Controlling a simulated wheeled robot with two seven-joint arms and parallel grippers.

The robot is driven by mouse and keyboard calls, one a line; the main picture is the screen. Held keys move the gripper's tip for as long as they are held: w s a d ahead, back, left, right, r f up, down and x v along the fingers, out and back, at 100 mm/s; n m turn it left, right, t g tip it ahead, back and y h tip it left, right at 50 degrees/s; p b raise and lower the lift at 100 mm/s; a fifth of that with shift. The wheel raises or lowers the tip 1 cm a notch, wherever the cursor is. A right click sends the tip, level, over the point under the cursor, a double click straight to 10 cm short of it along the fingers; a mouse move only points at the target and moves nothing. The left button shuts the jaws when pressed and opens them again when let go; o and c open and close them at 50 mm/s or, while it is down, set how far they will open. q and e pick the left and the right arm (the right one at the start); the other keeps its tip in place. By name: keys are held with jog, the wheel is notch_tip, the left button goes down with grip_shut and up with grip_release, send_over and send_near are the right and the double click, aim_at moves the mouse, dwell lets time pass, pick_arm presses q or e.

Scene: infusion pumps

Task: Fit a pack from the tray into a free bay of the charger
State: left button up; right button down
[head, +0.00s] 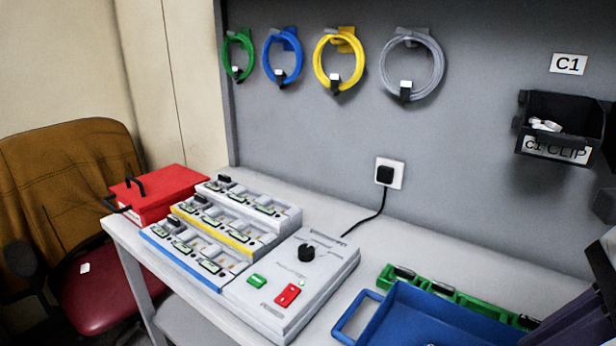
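The charger is a pale grey console (322,262) with a black knob, a green button and a red switch. Three stepped rows of bays join its left side: a blue-edged front row (180,262), a yellow-edged middle row (225,238) and a white back row (285,222). A dark upright piece stands at the left end of each row; the other bays look mostly open, with small green parts inside. The blue tray (372,336) with a loop handle is at the lower right, cut off by the frame; I cannot make out a pack in it.
A red box (165,196) with a black handle sits at the table's left end. A green rack (470,303) with dark pieces lies behind the tray. A black clip bin (560,128) and coloured coiled tubes hang on the wall. A brown chair (70,170) stands left.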

notch_tip(320, 180, down, 7)
jog(key=b, duration=0.3)
jog(key=shift+r, duration=0.2)
jog(key=shift+r, duration=0.1)
